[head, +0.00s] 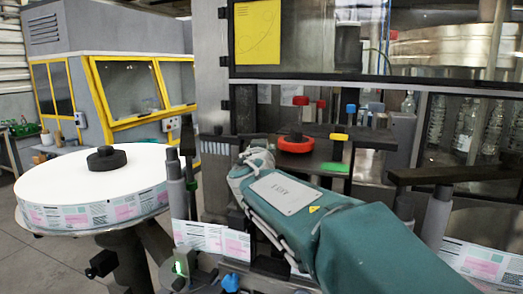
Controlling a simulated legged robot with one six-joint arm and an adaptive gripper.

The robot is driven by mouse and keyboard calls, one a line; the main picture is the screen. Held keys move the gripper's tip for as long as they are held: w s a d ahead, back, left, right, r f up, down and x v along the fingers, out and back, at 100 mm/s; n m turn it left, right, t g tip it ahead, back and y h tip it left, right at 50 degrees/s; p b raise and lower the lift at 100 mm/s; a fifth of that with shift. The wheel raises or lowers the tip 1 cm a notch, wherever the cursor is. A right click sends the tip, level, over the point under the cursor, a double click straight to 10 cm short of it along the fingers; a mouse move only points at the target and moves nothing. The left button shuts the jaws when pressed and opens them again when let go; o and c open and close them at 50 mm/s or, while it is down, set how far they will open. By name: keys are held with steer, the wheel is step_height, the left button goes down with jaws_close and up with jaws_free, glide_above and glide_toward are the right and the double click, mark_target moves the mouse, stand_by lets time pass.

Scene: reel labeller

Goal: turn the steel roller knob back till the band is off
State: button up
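The label reel (90,178) is a large white disc with a black hub knob (106,158), at the left. A printed label band (212,238) shows at the lower middle, beside grey upright rollers (176,195). I cannot make out for certain which part is the steel roller knob. A black knob (102,263) shows below the reel, and a blue knob (230,283) at the bottom edge. My arm in its teal cover crosses the middle and hides part of the labeller. My gripper does not show.
A red ring-shaped part (295,143) sits on the machine behind my arm. A dark bar (455,172) stands out at the right, with more label band (480,262) below it. A yellow-framed cabinet (125,90) stands at the back left. Open floor lies at the lower left.

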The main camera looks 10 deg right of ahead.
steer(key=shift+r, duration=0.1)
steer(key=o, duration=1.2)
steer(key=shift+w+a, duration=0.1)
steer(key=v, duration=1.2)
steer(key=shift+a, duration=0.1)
